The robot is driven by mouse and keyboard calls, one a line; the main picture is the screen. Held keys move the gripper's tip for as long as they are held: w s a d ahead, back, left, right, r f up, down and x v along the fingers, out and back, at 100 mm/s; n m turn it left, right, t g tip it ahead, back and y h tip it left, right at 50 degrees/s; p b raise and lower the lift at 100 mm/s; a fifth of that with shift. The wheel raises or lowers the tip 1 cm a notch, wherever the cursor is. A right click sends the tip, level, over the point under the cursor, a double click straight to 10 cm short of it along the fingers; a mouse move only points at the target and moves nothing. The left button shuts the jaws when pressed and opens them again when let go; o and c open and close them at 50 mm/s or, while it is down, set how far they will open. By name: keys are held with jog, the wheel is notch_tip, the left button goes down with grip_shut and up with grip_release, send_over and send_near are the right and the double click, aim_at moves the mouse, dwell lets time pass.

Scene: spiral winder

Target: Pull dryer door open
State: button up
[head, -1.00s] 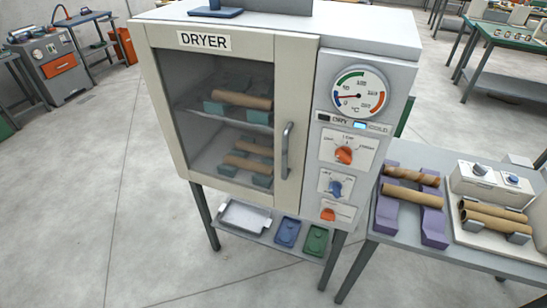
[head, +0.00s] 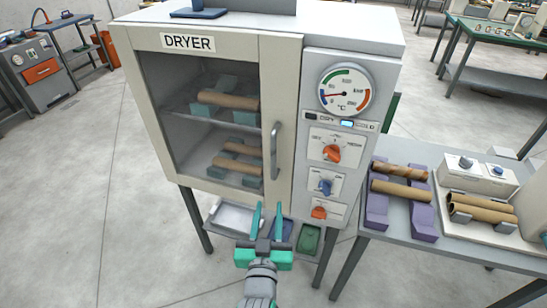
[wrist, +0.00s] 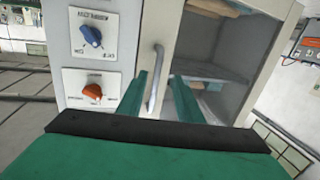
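The dryer door (head: 272,60) is shut, with a cream frame and a dark glass window. Its grey vertical bar handle (head: 276,150) is on the right side of the door. My gripper (head: 267,212) is below and slightly left of the handle in the head view, with its teal fingers pointing up. The fingers are apart and nothing is between them. In the wrist view, the handle (wrist: 157,78) shows beyond the gap between the two fingers (wrist: 160,97), nearer the left one. I see no contact with it.
The control panel (head: 332,150) with gauge and knobs is right of the door. A shelf below holds a metal tray (head: 232,217) and a green tray (head: 309,238). A side table (head: 400,243) with cardboard tubes stands at right.

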jog(key=m+h, duration=0.1)
send_near(273, 159)
jog(key=w, duration=0.6)
jog(key=w+d, duration=0.1)
jog(key=w, duration=0.2)
jog(key=shift+f, duration=0.1)
jog(key=shift+w+d, duration=0.15)
jog(key=shift+w, duration=0.7)
grip_shut()
